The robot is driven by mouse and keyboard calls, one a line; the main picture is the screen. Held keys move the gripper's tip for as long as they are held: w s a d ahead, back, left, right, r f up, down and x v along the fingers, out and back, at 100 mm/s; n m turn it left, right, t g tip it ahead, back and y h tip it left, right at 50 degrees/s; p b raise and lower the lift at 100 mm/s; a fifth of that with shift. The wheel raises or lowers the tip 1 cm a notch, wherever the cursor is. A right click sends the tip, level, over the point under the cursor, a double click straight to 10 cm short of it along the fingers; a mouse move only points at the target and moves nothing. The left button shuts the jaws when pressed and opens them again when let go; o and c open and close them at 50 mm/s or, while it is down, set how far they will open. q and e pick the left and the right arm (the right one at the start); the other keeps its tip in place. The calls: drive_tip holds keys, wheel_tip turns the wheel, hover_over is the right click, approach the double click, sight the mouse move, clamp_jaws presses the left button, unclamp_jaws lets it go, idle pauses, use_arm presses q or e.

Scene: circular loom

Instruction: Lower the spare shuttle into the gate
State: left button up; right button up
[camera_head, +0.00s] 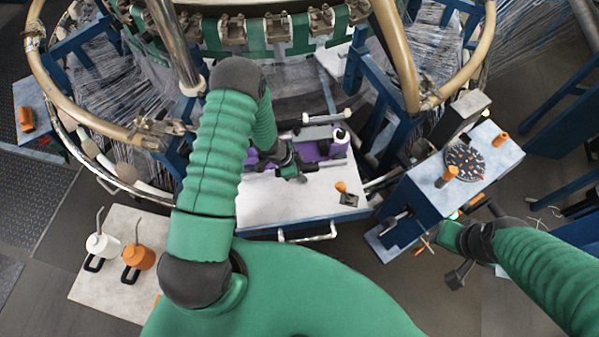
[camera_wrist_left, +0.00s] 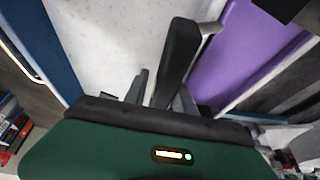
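The purple shuttle (camera_head: 312,152), with a dark-and-white spool (camera_head: 340,136) at its right end, lies along the back of the white-topped table (camera_head: 290,205), below the loom ring. My left gripper (camera_head: 292,172) is at the shuttle's front side, over the tabletop. In the left wrist view, the purple body (camera_wrist_left: 240,50) runs along the right of the dark fingers (camera_wrist_left: 165,80), beside a thin metal rod. Whether the fingers grip anything is unclear. My right gripper (camera_head: 457,276) hangs at lower right, away from the shuttle. I cannot make out the gate clearly.
The tan loom ring (camera_head: 400,55) and blue posts crowd the back. A blue control box (camera_head: 455,180) with a dial and orange knobs stands at right. A small orange joystick (camera_head: 341,187) sits on the table. White and orange oilers (camera_head: 138,257) stand lower left.

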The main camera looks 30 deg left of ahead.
use_arm(q)
drive_tip(key=shift+o, duration=1.2)
drive_tip(key=shift+s+d+f, duration=0.3)
drive_tip(key=shift+s+f, duration=0.5)
drive_tip(key=shift+f, duration=0.05)
use_arm(e)
drive_tip(key=shift+d+f, duration=0.1)
drive_tip(key=shift+f, duration=0.2)
use_arm(q)
drive_tip(key=a+r, duration=0.1)
drive_tip(key=r, duration=0.1)
drive_tip(key=a+r+p, duration=0.1)
drive_tip(key=r, duration=0.2)
drive_tip(key=a+r, duration=0.1)
drive_tip(key=r, duration=0.1)
drive_tip(key=shift+w+a+r+p, duration=0.15)
drive_tip(key=shift+w+r+p, duration=0.05)
drive_tip(key=shift+r+p, duration=0.2)
drive_tip(key=p+v, duration=0.2)
drive_tip(key=v, duration=0.8)
drive_tip(key=shift+s+d, duration=0.25)
drive_tip(key=shift+s, duration=0.05)
use_arm(e)
drive_tip(key=w+r, duration=0.1)
drive_tip(key=w+a+r, duration=0.1)
drive_tip(key=r, duration=0.1)
drive_tip(key=shift+r, duration=0.2)
